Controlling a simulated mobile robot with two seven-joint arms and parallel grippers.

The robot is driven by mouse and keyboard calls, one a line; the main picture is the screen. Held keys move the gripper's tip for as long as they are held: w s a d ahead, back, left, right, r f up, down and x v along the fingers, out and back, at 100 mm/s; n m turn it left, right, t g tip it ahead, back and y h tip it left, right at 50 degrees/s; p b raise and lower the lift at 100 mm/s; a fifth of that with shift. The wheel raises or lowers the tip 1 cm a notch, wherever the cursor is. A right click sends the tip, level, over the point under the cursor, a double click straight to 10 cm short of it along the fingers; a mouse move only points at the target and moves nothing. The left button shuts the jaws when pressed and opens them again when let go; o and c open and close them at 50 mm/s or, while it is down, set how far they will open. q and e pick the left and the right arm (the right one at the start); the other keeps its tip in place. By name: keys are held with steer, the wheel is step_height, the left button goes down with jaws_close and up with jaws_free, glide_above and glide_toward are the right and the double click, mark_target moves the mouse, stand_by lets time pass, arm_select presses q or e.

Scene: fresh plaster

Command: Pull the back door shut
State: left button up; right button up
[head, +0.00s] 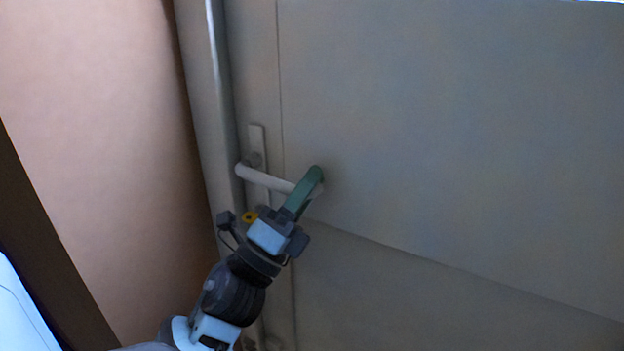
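The back door (440,130) is a grey panelled door that fills the middle and right of the head view. Its pale lever handle (262,179) sticks out from a narrow upright plate (257,140) near the door's left edge and points right. My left gripper (308,188) reaches up from below. The other finger is hidden, so I cannot tell whether the grip is closed. My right gripper is out of view.
A light upright strip (218,80) runs along the door's left side. Left of it is a pinkish plaster wall (100,120), with a dark brown band (45,230) at the lower left. No loose objects show in front of the door.

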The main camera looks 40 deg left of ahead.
arm_select(q)
steer(key=shift+s+d+f+b, duration=0.25)
steer(key=shift+s+f, duration=0.2)
steer(key=shift+s, duration=0.25)
steer(key=shift+s+d+f+b, duration=0.15)
steer(key=shift+s+f+b, duration=0.1)
steer(key=shift+s, duration=0.15)
steer(key=shift+s+d+f+b, duration=0.1)
steer(key=shift+s+f+b, duration=0.1)
steer(key=shift+s, duration=0.2)
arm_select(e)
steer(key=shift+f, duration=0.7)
arm_select(q)
steer(key=shift+r, duration=0.1)
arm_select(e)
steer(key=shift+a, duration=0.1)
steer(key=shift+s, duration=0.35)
